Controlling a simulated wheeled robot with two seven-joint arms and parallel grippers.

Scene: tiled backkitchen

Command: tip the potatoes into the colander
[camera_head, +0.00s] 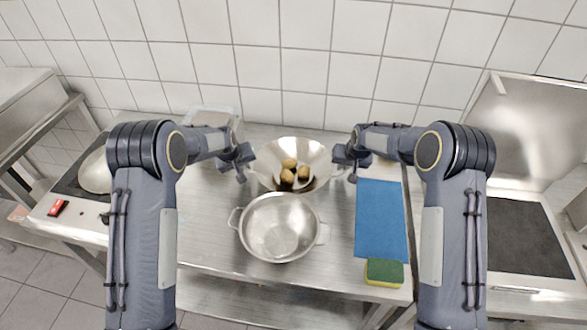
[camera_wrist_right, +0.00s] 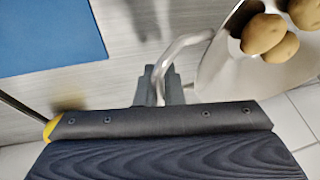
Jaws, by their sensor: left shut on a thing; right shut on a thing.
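A wide metal bowl (camera_head: 316,155) stands at the back middle of the steel table, and it also shows in the right wrist view (camera_wrist_right: 215,70). Brown potatoes (camera_head: 289,163) lie inside it; three show in the right wrist view (camera_wrist_right: 263,34). My left gripper (camera_head: 244,168) is shut at the bowl's left side; its grip is too small to see clearly. My right gripper (camera_wrist_right: 170,85) is shut on the bowl's right loop handle (camera_wrist_right: 178,46). The metal colander (camera_head: 278,228) stands empty in front of the bowl, its two handles pointing left and right.
A blue cloth (camera_head: 381,215) lies right of the colander, with a yellow-green sponge (camera_head: 384,272) at its front end. A clear container (camera_head: 214,113) stands at the back left. A tiled wall closes the back. Bare steel table (camera_head: 205,225) shows left of the colander.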

